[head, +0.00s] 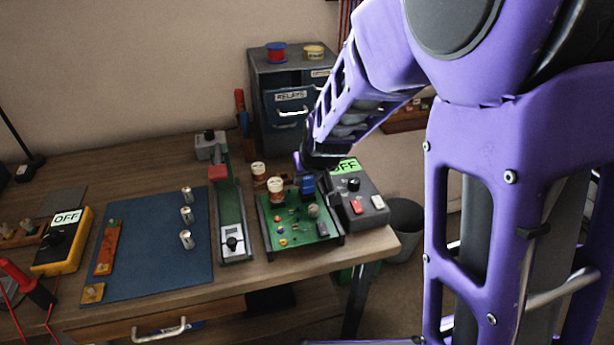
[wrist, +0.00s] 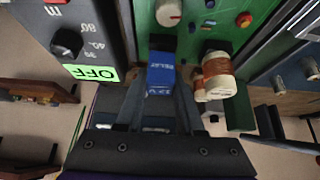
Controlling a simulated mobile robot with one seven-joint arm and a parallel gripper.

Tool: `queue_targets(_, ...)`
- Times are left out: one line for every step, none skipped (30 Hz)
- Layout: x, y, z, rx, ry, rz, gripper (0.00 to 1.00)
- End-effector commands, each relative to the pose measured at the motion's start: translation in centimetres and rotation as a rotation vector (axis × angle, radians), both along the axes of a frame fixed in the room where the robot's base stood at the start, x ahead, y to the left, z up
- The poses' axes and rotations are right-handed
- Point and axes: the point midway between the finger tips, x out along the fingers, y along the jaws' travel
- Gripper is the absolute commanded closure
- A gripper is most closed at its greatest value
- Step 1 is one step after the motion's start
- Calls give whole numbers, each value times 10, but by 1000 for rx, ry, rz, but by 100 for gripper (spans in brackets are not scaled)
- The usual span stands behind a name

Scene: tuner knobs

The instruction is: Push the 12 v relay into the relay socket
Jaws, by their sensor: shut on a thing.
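The blue 12 V relay (wrist: 161,74) is between my gripper's fingertips (wrist: 160,90) in the wrist view, its printed label facing the camera. My gripper is shut on it. In the head view the relay (head: 307,186) is at the back right of the green circuit board (head: 290,236), below my gripper (head: 305,165). The relay's far end meets the board area in the wrist view.
Copper-wound coils (head: 276,186) stand close left of the relay; one also shows in the wrist view (wrist: 216,76). A grey box with an OFF label (head: 358,196) stands close right. A blue mat (head: 160,250) with metal cans lies left. A relay drawer cabinet (head: 285,85) stands behind.

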Motion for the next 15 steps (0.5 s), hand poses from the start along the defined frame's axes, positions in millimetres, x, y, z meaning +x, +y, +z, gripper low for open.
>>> queue_targets(0, 0, 0, 0, 0, 0, 100)
queue_targets(0, 0, 0, 0, 0, 0, 100)
queue_targets(0, 0, 0, 0, 0, 0, 100)
queue_targets(0, 0, 0, 0, 0, 0, 100)
queue_targets(0, 0, 0, 0, 0, 0, 100)
queue_targets(0, 0, 0, 0, 0, 0, 100)
queue_targets(0, 0, 0, 0, 0, 0, 100)
queue_targets(0, 0, -1, 0, 0, 0, 100)
queue_targets(0, 0, -1, 0, 0, 0, 100)
queue_targets(0, 0, -2, 0, 0, 0, 100)
queue_targets(0, 0, -2, 0, 0, 0, 100)
queue_targets(0, 0, -3, 0, 1, 0, 100)
queue_targets(0, 0, -3, 0, 1, 0, 100)
queue_targets(0, 0, -4, 0, 1, 0, 100)
queue_targets(0, 0, -4, 0, 1, 0, 100)
